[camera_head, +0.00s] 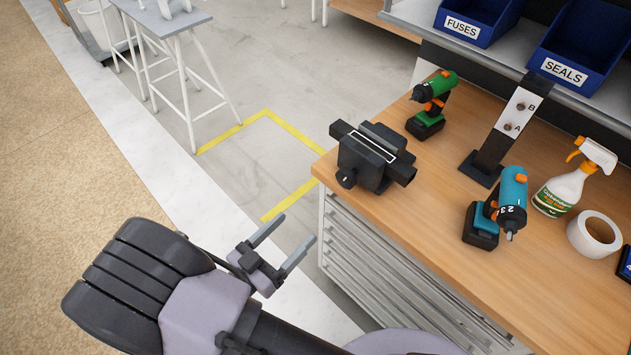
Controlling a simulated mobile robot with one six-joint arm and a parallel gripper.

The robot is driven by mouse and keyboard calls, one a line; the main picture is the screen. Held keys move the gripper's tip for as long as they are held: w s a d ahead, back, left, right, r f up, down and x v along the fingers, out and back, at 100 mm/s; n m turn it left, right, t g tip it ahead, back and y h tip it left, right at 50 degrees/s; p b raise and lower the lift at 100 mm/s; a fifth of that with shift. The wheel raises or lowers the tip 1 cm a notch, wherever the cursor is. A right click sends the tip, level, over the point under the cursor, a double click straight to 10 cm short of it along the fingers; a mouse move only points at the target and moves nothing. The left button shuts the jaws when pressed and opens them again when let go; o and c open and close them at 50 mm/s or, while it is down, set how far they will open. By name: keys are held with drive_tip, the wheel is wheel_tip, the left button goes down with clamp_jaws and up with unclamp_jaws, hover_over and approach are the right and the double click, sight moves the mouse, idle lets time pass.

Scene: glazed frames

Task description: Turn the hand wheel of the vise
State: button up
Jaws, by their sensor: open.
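The black vise (370,158) stands on the wooden workbench near its left corner, with its jaws on top. A small dark round part low on its left front face may be the hand wheel (346,179); it is too small to make out clearly. My gripper (281,246) is open and empty. It appears in front of the bench's left end, to the lower left of the vise and apart from it.
A green drill (431,104), a blue drill (498,208), a dark stand (497,140), a spray bottle (574,180) and a tape roll (593,235) stand on the workbench (440,228). Blue bins (578,50) sit on the shelf above. Yellow-marked floor (250,165) left of the bench is clear.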

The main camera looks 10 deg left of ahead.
sight(344, 182)
drive_tip(key=b+x, duration=0.2)
drive_tip(key=x, duration=1.5)
drive_tip(key=shift+w+d, duration=0.15)
drive_tip(key=shift+d, duration=0.15)
drive_tip(key=shift+c, duration=0.4)
drive_tip(key=c, duration=1.3)
